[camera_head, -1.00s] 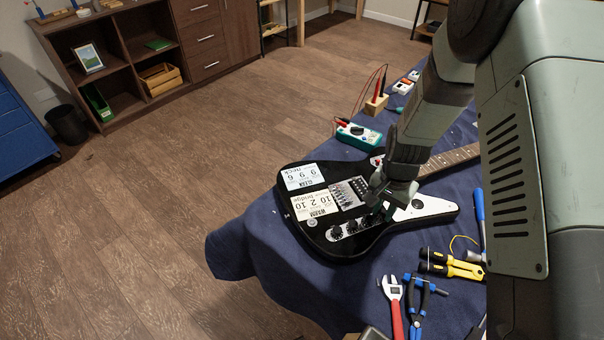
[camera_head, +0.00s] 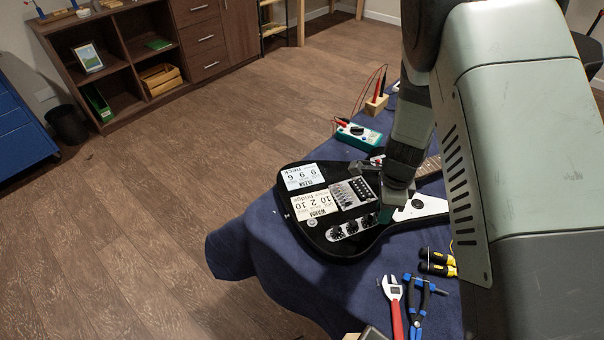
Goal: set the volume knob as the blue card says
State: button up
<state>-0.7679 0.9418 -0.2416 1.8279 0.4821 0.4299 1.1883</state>
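A black electric guitar (camera_head: 300,236) lies on the blue cloth. I cannot tell which is the volume knob. The light blue card (camera_head: 303,177) lies on the guitar body, its print upside down in this view and too small to read surely.
A cream card (camera_head: 314,205) lies beside the metal bridge (camera_head: 352,193). A teal meter (camera_head: 358,134) stands behind the guitar. A red-handled wrench (camera_head: 395,304), blue pliers (camera_head: 415,302) and a yellow-black tool (camera_head: 437,264) lie in front on the cloth (camera_head: 262,262).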

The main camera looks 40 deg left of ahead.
jog(key=n, duration=0.5)
jog(key=shift+n, duration=0.4)
jog(key=n, duration=0.6)
jog(key=shift+c, duration=0.2)
